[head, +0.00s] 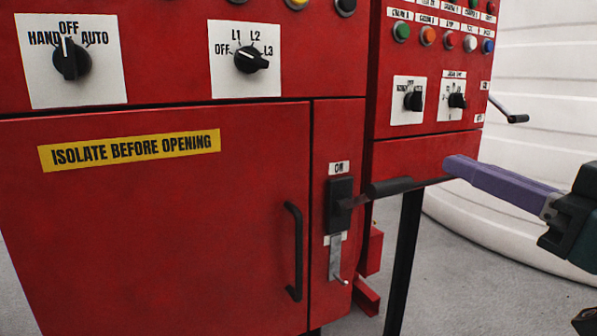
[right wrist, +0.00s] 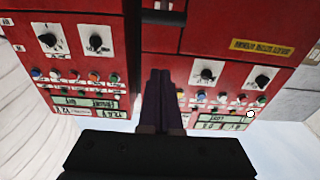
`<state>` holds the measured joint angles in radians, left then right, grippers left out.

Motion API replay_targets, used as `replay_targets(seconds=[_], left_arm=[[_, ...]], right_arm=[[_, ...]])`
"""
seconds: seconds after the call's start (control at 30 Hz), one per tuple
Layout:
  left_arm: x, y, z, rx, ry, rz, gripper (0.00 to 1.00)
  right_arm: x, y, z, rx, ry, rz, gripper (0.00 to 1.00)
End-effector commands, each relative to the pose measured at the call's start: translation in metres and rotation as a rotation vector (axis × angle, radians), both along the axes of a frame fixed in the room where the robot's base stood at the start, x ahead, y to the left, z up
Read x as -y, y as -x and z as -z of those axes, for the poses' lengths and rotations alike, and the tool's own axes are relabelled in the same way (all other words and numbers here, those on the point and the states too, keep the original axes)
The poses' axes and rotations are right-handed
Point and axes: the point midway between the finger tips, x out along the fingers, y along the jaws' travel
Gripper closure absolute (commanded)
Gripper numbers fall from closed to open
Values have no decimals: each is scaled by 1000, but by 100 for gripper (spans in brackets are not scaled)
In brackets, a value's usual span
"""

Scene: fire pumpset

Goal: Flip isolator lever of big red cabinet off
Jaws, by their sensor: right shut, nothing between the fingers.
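The big red cabinet (head: 180,230) fills the left and middle of the head view. Its isolator has a black base (head: 338,206) under an "ON" label (head: 339,168). The isolator lever (head: 390,187) sticks out from the base, slightly upward to the right in the picture, and ends in a thick black grip. A lower label by the base is partly hidden. My right gripper (head: 450,166), with purple fingers, is shut and empty, its tips to the right of the grip. In the right wrist view the shut fingers (right wrist: 160,78) point up the picture, below a dark bar. My left gripper is not seen.
A black door handle (head: 294,252) stands left of the isolator, and a metal latch (head: 336,262) hangs below it. A smaller red cabinet (head: 425,150) on a black leg (head: 403,262) is behind, with a crank (head: 508,112) jutting right. Grey floor is open at lower right.

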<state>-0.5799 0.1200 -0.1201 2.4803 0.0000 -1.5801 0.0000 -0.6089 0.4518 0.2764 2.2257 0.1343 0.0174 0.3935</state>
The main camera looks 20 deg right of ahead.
Motion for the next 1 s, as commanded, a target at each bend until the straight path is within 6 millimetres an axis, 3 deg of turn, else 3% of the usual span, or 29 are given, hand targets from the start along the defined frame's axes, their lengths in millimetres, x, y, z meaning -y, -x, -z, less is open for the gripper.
replay_targets(seconds=[0.17,0.63,0.73,1.0], left_arm=[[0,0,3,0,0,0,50],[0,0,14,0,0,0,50],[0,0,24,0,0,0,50],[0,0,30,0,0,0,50]], right_arm=[[-1,-19,-3,5,2,-1,100],[-8,-99,-11,3,2,0,100],[-7,-93,12,-6,-2,1,100],[-7,-88,29,-1,0,0,100]])
